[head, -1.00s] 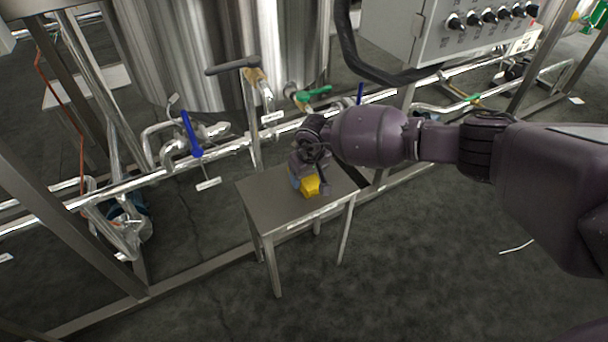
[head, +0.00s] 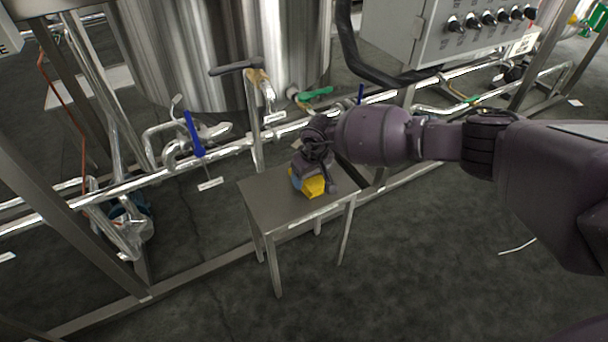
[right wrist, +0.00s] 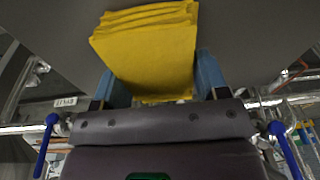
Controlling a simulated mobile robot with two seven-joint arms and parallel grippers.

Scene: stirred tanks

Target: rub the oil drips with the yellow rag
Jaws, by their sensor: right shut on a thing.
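The yellow rag (head: 314,187) is at the top of the small steel table (head: 264,205), toward its right side. It also shows as a folded yellow pad in the right wrist view (right wrist: 148,55). My right gripper (head: 307,182) is shut on it, with a blue finger on each side of the rag (right wrist: 155,85). The rag is on or just above the tabletop; I cannot tell if it touches. No oil drips can be made out; the gripper and rag hide part of the tabletop. My left gripper is not in view.
Steel pipes with a blue-handled valve (head: 193,134) and a green-handled valve (head: 317,93) run behind the table. A large steel tank (head: 215,50) and a grey control box (head: 440,35) stand further back. The left part of the tabletop and the floor in front are clear.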

